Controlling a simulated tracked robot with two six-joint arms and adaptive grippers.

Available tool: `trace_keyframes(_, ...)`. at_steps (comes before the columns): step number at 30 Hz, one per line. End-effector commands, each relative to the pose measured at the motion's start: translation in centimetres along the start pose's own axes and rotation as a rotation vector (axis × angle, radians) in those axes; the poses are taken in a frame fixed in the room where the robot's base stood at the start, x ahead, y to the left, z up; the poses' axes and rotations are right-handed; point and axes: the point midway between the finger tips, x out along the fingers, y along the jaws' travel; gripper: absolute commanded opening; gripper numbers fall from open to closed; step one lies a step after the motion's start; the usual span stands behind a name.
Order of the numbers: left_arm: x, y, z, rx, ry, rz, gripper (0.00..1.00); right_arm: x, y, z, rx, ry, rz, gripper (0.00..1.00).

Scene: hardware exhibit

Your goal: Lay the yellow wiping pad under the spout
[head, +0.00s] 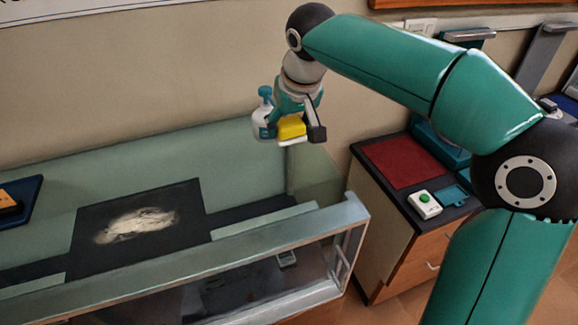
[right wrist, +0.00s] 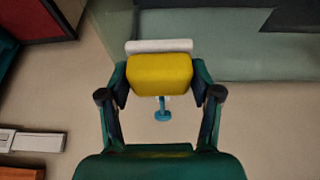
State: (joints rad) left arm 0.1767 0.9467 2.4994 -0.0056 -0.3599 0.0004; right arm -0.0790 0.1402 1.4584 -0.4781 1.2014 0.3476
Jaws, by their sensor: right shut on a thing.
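A white and teal bottle-like thing (head: 264,109) shows beside the left finger in the head view. A small teal piece (right wrist: 162,112) shows below the pad in the wrist view. I cannot make out the spout for certain. My left gripper is not in view.
A glass case (head: 352,212) with a dark panel (head: 90,228) bearing a pale patch fills the lower left. A wooden cabinet (head: 382,272) at right carries a red mat (head: 404,160) and a white box with a green button (head: 424,204). Grey-topped stands (head: 546,50) are behind.

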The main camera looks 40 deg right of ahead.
Motion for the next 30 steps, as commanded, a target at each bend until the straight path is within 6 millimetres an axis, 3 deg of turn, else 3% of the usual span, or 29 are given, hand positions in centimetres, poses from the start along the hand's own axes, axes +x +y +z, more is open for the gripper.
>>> trace_keyframes(3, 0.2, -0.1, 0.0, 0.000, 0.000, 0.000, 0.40, 3.0, 0.1, 1.3, 0.000, -0.005, 0.001, 0.37)
trace_keyframes(9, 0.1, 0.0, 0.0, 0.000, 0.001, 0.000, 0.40, 5.9, 0.0, 2.4, -0.001, -0.001, 0.001, 0.37)
trace_keyframes(21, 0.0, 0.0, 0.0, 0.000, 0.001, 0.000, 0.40, 9.7, -0.1, 3.9, -0.002, -0.002, 0.000, 0.37)
trace_keyframes(30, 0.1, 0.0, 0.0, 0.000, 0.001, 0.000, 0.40, 10.0, -0.2, 4.0, -0.003, 0.001, -0.002, 0.37)
